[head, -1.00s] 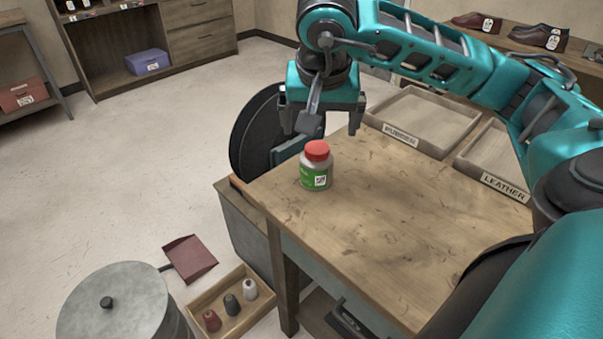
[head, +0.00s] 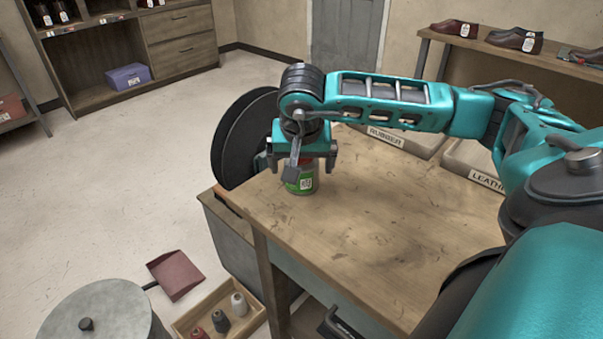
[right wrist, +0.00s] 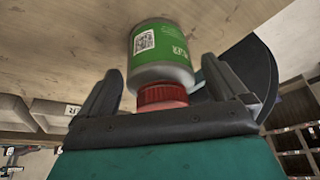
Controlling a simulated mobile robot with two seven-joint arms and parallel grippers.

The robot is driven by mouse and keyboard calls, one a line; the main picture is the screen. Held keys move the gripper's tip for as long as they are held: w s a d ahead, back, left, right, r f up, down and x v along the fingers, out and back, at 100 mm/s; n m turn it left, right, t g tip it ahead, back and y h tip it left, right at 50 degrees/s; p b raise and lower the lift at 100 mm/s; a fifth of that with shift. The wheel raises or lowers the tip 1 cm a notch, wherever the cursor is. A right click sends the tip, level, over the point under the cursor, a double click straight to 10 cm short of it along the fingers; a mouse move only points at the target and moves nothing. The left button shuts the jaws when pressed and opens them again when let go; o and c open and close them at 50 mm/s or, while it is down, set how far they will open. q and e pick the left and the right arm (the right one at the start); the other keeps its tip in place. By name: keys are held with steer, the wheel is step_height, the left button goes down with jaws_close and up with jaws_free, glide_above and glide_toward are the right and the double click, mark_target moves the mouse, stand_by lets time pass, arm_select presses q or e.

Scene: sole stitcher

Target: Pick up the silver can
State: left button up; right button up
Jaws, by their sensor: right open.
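The silver can (head: 301,184) is a small grey-silver container with a green label and a red lid. It stands upright on the wooden table, near the table's far left corner. My right gripper (head: 304,171) is above it, pointing down, with fingers on both sides of its top. In the right wrist view the can (right wrist: 162,72) has its red lid between the two open fingers of the right gripper (right wrist: 160,88). Gaps show between the fingers and the can. My left gripper is not in view.
A rubber tray (head: 392,139) and a leather tray (head: 487,179) sit at the table's back right. A dark round disc (head: 232,140) stands beyond the table's left edge. The table's front middle (head: 370,240) is clear.

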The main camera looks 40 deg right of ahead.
steer(key=shift+w+d+f, duration=0.1)
steer(key=shift+f, duration=0.25)
steer(key=shift+c, duration=0.3)
steer(key=c, duration=1.2)
steer(key=shift+r, duration=0.1)
